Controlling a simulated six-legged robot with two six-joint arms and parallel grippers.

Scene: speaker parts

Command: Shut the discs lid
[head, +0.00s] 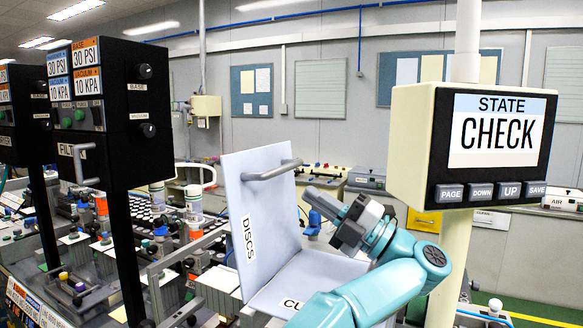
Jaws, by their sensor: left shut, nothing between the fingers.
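The discs lid (236,215) is a pale panel marked DISCS. It stands open, raised steeply at the left side of its box. A grey bar handle (272,171) sits near its top edge. The box (285,291) below is pale, with a label starting "CL" that my arm partly hides. My left gripper (322,212) is shut and empty. In the picture it is just right of the lid, over the open side; I see no contact with the lid. My right gripper is not in view.
A monitor reading STATE CHECK (497,135) stands on a post at the right, close to my arm. A dark gauge panel (105,110) stands on a post at the left. A bench with many small parts (130,215) fills the left and back.

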